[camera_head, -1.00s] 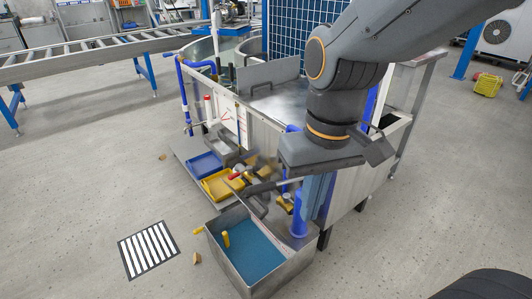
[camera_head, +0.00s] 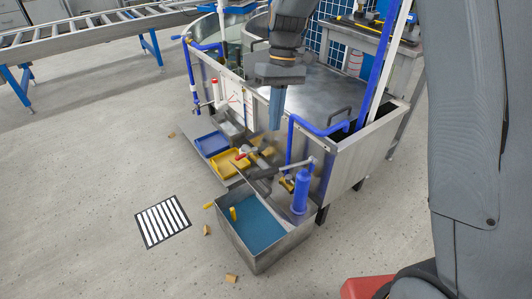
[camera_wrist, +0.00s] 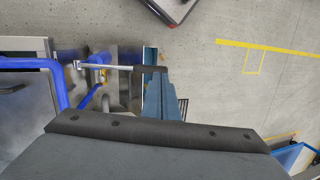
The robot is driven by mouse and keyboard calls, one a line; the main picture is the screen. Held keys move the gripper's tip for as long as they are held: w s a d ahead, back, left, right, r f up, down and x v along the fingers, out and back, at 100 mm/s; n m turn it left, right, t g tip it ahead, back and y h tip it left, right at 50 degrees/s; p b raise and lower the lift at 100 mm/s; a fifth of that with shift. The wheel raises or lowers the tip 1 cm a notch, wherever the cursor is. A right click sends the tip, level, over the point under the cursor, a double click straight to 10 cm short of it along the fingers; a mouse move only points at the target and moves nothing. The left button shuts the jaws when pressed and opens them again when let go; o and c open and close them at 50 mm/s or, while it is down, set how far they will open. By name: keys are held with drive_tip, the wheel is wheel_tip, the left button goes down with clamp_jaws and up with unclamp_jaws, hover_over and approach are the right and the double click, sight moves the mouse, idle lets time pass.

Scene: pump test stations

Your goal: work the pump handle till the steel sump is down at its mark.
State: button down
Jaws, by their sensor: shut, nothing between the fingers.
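The steel sump (camera_head: 283,247) stands on the floor at lower centre in the head view, holding blue liquid (camera_head: 256,228). A yellow post (camera_head: 233,213) stands in it near the left wall; I cannot read a mark or judge the level against one. The blue pump (camera_head: 301,192) stands beside the sump's right back corner. Its handle (camera_head: 262,173) reaches left from the pump, with a dark grip. In the wrist view the handle's dark grip (camera_wrist: 150,69) lies by the blue fingers. My gripper (camera_head: 276,125) is shut and empty, pointing down above the handle; contact cannot be told.
Blue (camera_head: 212,143) and yellow (camera_head: 230,163) trays stand on a low shelf left of the pump. A blue pipe (camera_head: 320,129) rises beside the pump to the steel tank (camera_head: 345,150). A striped floor panel (camera_head: 162,220) lies left, with open floor around it.

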sight(265, 171)
drive_tip(key=w+f+n+p, duration=0.1)
drive_tip(key=w+f+p, duration=0.1)
drive_tip(key=w, duration=0.3)
drive_tip(key=shift+w+a+f+g+p, duration=0.2)
drive_tip(key=shift+w+f+g+p, duration=0.15)
drive_tip(key=shift+f, duration=0.45)
drive_tip(key=shift+s+f, duration=0.1)
drive_tip(key=shift+s, duration=0.05)
drive_tip(key=p+x, duration=0.1)
drive_tip(key=x, duration=1.2)
drive_tip(key=shift+s+a+f+p, duration=0.25)
drive_tip(key=shift+a+f+p, duration=0.05)
drive_tip(key=shift+p, duration=0.1)
